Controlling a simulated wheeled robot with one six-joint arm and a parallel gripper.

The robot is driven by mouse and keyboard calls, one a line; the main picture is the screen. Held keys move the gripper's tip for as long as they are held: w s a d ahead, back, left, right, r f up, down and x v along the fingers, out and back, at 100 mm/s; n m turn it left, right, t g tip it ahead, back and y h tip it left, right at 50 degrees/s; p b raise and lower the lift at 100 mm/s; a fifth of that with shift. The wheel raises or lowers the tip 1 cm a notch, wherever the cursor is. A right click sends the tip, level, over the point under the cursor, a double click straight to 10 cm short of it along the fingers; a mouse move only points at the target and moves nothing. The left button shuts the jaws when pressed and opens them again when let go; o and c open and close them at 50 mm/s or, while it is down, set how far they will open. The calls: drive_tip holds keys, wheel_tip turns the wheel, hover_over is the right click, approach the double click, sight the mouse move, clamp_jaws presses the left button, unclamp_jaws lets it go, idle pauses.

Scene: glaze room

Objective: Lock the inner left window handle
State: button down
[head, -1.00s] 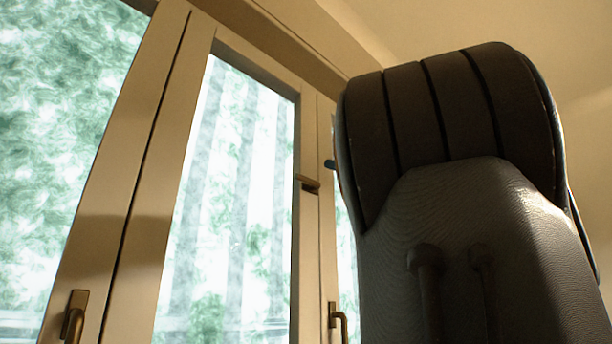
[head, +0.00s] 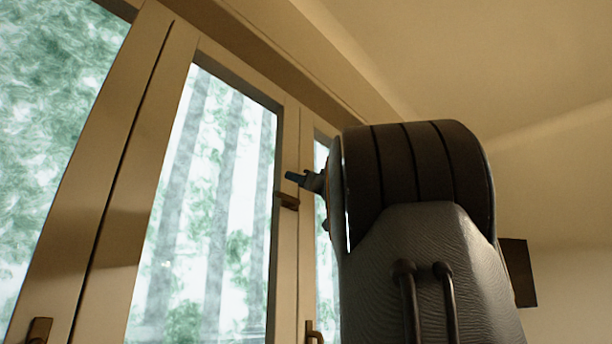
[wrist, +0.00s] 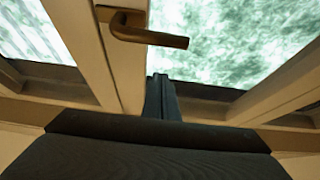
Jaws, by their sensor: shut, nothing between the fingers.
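A bronze window handle (head: 288,200) sits on the frame right of the middle pane in the head view, its lever lying level. In the wrist view the same kind of handle (wrist: 150,35) is close, its lever pointing right. My gripper (head: 291,177) is shut and empty, just above that handle in the head view. Whether this is the handle called inner left, I cannot tell.
Two other handles, one at lower left (head: 38,330) and one at lower centre (head: 314,332), hang at the bottom of the head view. My arm hides part of the right pane. A dark panel (head: 519,272) is on the right wall.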

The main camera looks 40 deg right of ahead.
drive_tip(key=shift+w+f, duration=0.4)
drive_tip(key=shift+f, duration=0.5)
drive_tip(key=shift+w+f, duration=0.35)
drive_tip(key=shift+f, duration=0.5)
drive_tip(key=shift+a+f, duration=0.1)
drive_tip(key=shift+a, duration=0.05)
